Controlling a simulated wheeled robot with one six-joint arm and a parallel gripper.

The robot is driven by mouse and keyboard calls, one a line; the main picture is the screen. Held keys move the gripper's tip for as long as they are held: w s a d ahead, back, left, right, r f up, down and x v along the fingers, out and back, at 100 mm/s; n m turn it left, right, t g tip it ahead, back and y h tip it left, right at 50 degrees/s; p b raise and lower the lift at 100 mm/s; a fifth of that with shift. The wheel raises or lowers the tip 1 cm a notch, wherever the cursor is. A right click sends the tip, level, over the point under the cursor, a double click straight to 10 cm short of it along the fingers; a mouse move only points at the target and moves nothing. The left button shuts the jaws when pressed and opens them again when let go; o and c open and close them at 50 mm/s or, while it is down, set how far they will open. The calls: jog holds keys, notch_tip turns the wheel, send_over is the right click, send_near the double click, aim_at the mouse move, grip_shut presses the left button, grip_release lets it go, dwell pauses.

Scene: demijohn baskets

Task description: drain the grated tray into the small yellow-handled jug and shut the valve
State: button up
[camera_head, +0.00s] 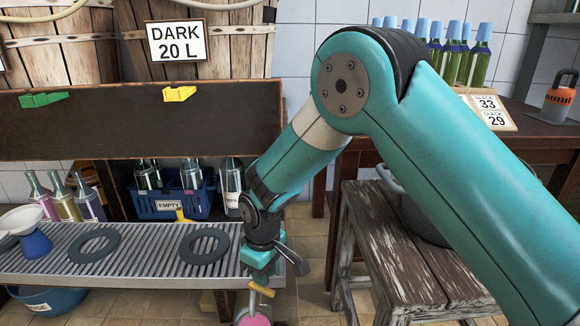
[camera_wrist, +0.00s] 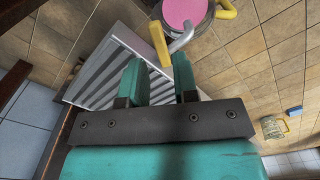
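The grated tray (camera_head: 150,250) is a ribbed metal tray at the left in the head view; it also shows in the wrist view (camera_wrist: 95,85). A yellow valve lever (camera_wrist: 158,42) sits by a short grey spout (camera_wrist: 183,40) at the tray's end; the lever also shows in the head view (camera_head: 261,288). Below is a jug with a yellow handle (camera_wrist: 226,9) and pink liquid (camera_wrist: 184,14) inside; its pink top shows partly at the head view's bottom edge. My gripper (camera_wrist: 160,65) is open, its fingers apart, with the lever's near end at the gap. Contact cannot be told.
Two dark rings (camera_head: 94,246) and a blue-based funnel (camera_head: 36,243) are on the tray. A blue crate (camera_head: 172,203) of bottles stands behind. A worn wooden stool (camera_head: 400,260) with a grey pot is at right. A yellowish vessel (camera_wrist: 274,127) stands apart on the tiled floor.

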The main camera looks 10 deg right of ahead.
notch_tip(320, 180, up, 13)
jog(key=p, duration=0.7)
notch_tip(320, 180, up, 13)
jog(key=y+p, duration=0.2)
jog(key=p, duration=0.1)
send_over(267, 291)
jog(key=s+d, duration=0.4)
jog(key=s, duration=0.2)
jog(key=shift+s+a+r+m, duration=0.1)
jog(key=shift+s+r+m, duration=0.25)
jog(key=shift+s+m, duration=0.2)
